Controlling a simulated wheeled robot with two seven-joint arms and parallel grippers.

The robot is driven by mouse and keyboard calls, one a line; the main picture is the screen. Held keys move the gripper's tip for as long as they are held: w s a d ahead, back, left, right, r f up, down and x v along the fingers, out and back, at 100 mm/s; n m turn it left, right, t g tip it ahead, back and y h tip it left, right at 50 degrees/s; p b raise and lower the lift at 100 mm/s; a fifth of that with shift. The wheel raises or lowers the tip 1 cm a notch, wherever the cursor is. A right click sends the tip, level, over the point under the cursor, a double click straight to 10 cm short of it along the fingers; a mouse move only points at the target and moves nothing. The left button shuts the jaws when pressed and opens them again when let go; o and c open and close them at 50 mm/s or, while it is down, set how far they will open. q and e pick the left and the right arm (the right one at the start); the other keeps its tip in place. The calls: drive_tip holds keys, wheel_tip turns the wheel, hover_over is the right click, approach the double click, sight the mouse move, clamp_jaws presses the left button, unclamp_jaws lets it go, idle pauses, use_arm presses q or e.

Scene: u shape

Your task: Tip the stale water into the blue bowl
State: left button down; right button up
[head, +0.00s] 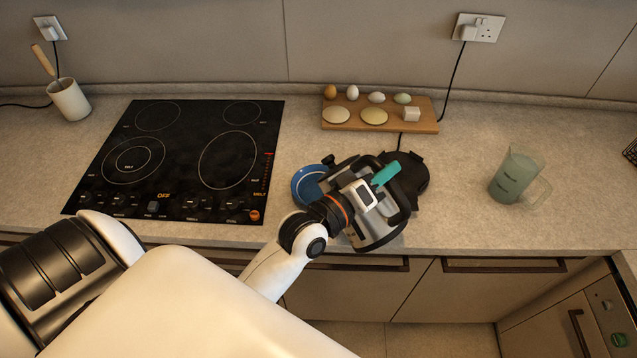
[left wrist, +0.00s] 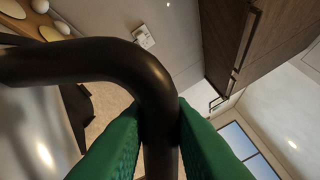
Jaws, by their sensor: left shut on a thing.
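A silver kettle (head: 376,232) with a black handle hangs over the counter's front edge area, tilted. My left gripper (head: 385,174), with teal fingers, is shut on the kettle's handle. The left wrist view shows the dark curved handle (left wrist: 150,85) between the green fingers, with the silver body at the lower left. The blue bowl (head: 307,186) sits on the counter just left of the kettle, partly hidden by the kettle and my wrist. The water inside the kettle is not visible. My right gripper is out of view.
A black kettle base (head: 415,176) stands behind the kettle, with a cord to the wall socket. A wooden board (head: 425,118) with eggs is at the back. A black hob (head: 185,160) lies left. A measuring jug (head: 514,175) stands right, with clear counter before it.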

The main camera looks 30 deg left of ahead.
use_arm(q)
drive_tip(key=shift+w+a+r+n+b, duration=0.1)
drive_tip(key=shift+a+n+b, duration=0.2)
drive_tip(key=shift+a, duration=0.15)
drive_tip(key=shift+w+a+r+n+b, duration=0.1)
drive_tip(key=shift+a+n+b, duration=0.05)
drive_tip(key=shift+a+n, duration=0.2)
